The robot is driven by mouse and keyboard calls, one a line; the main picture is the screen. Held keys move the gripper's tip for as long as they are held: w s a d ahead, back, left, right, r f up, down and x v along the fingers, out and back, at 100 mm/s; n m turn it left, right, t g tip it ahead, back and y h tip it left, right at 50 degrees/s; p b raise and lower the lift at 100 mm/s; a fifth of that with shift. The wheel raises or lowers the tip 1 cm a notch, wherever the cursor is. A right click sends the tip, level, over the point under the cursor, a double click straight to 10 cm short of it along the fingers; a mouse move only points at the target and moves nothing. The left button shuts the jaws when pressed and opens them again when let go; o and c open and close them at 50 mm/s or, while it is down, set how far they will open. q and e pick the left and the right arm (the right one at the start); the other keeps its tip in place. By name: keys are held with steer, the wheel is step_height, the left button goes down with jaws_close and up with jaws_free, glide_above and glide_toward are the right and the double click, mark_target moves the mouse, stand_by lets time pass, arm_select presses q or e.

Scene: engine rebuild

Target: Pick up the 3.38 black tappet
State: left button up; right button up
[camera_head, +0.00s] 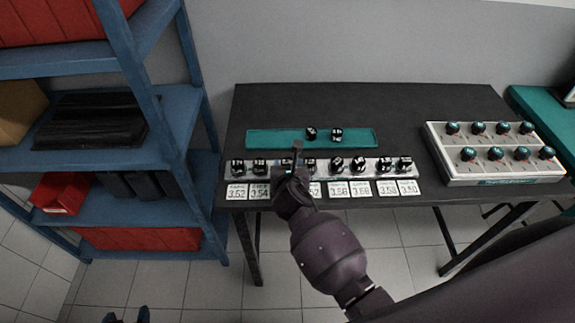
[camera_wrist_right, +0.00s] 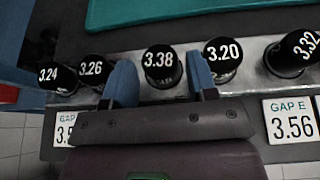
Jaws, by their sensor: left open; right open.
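The black 3.38 tappet (camera_wrist_right: 159,66) stands upright in the pale rail in the right wrist view, its number facing up. My right gripper (camera_wrist_right: 160,78) is open, with one blue finger on each side of this tappet. The right finger lies between it and the 3.20 tappet (camera_wrist_right: 222,57); I cannot tell whether either finger touches. In the head view my right gripper (camera_head: 289,164) is over the rail and hides the 3.38 tappet. My left gripper (camera_head: 126,316) shows only its dark fingertips at the bottom left edge, apart and away from the table.
The rail (camera_head: 420,170) holds several other black tappets close by, including 3.26 (camera_wrist_right: 91,69) and 3.32 (camera_wrist_right: 290,56). Gap labels (camera_head: 360,189) line its front. Behind is a teal tray (camera_head: 270,139) with two tappets. A white box with knobs (camera_head: 500,176) stands right; a blue shelf (camera_head: 170,160) stands left.

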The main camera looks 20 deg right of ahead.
steer(key=shift+x, duration=1.35)
steer(key=c, duration=0.7)
steer(key=shift+r, duration=0.1)
